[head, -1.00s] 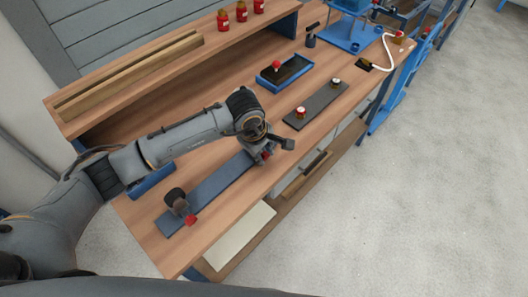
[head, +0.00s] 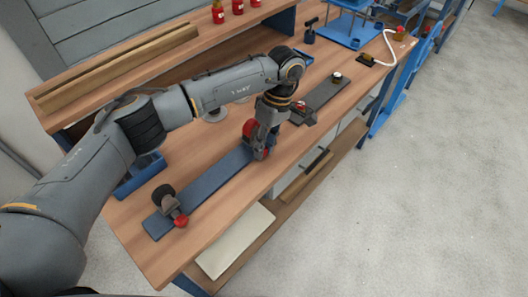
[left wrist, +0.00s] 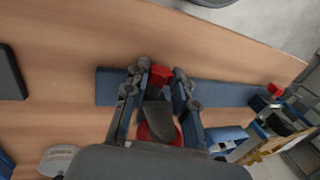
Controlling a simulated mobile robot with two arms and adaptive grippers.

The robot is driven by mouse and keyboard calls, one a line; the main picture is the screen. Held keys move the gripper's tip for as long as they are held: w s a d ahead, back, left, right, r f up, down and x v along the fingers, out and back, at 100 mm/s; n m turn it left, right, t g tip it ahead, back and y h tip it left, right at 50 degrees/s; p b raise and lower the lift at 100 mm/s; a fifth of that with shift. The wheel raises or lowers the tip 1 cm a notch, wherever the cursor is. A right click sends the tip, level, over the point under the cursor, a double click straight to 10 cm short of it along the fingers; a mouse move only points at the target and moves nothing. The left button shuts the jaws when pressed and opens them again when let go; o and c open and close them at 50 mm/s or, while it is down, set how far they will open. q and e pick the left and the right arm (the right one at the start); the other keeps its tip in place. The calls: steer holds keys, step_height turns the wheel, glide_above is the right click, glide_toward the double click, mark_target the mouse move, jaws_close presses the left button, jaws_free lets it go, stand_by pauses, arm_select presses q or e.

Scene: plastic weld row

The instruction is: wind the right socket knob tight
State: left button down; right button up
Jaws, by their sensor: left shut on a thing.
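A long blue strip (head: 208,186) lies on the bench with a socket at each end. The left socket has a dark round piece (head: 163,194) and a red knob (head: 181,221); its knob also shows in the left wrist view (left wrist: 276,89). My left gripper (head: 262,146) is at the right socket. In the left wrist view, its fingertips (left wrist: 160,75) are on either side of the right socket's red knob (left wrist: 159,71), shut on it. A larger round red part (head: 249,128) stands beside the gripper, partly hidden. Whether the knob is tight cannot be seen.
A dark strip (head: 323,92) with small pieces lies just right of my gripper. A raised shelf (head: 120,65) holds a wooden beam and red jars (head: 237,7). A blue stand (head: 350,27) and a white cable (head: 388,45) are at the far end. The bench's front edge is close.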

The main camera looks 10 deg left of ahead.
arm_select(q)
steer(key=shift+w+g+y+b, duration=0.1)
steer(key=shift+g+y+b, duration=0.2)
steer(key=shift+b, duration=0.15)
steer(key=c, duration=1.1)
jaws_free()
steer(key=v, duration=1.2)
steer(key=shift+f, duration=0.1)
